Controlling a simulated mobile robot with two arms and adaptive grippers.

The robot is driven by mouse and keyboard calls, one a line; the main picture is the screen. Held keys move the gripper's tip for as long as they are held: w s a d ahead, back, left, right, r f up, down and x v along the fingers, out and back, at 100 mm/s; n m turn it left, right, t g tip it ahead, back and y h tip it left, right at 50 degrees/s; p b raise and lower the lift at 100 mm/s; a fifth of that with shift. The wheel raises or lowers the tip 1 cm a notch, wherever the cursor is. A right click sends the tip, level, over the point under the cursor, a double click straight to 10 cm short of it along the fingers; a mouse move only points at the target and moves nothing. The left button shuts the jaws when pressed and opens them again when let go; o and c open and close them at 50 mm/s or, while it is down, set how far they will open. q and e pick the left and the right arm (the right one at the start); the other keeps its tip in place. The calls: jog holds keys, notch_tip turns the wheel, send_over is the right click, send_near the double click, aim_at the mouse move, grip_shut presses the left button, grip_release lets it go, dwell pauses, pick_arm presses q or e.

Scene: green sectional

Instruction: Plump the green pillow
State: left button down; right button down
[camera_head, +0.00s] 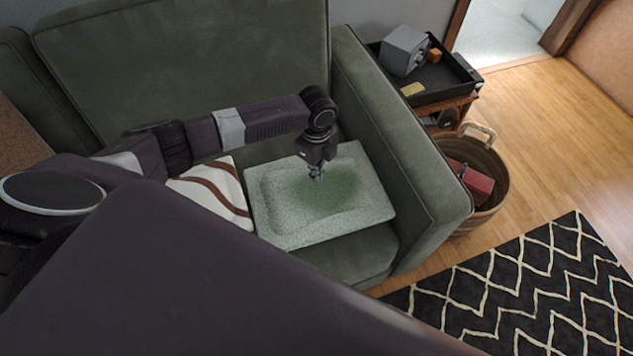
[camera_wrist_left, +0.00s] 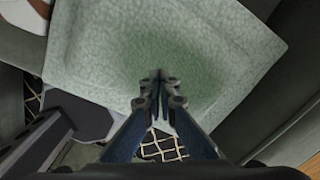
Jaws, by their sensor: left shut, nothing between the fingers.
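The green pillow (camera_head: 283,219) lies on the seat of the green sofa, beside its right armrest. It is pale green with a darker green patch towards its right half. My left gripper (camera_head: 317,176) points down over that darker patch, shut and empty. In the left wrist view the shut fingers (camera_wrist_left: 159,78) are in front of the pillow (camera_wrist_left: 95,55), which fills the upper middle. I cannot tell whether the fingertips touch the pillow. My right gripper is not in view.
A white pillow with brown stripes (camera_head: 222,183) lies left of the green pillow, partly behind my left arm. The sofa armrest (camera_head: 395,140) rises on the right. Beyond it are a black tray (camera_head: 440,82) on a side table and a wicker basket (camera_head: 487,165). A patterned rug (camera_head: 540,290) covers the floor.

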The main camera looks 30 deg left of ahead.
pick_arm(q)
jog(key=shift+f+b, duration=0.6)
jog(key=shift+f, duration=0.5)
jog(key=shift+r, duration=0.1)
jog(key=shift+s+f, duration=0.2)
jog(key=shift+s, duration=0.05)
jog(key=shift+r+p, duration=0.1)
jog(key=shift+p, duration=0.3)
jog(key=shift+w+r+p, duration=0.2)
jog(key=shift+r+p, duration=0.8)
jog(key=shift+p, duration=0.05)
jog(key=shift+f, duration=0.15)
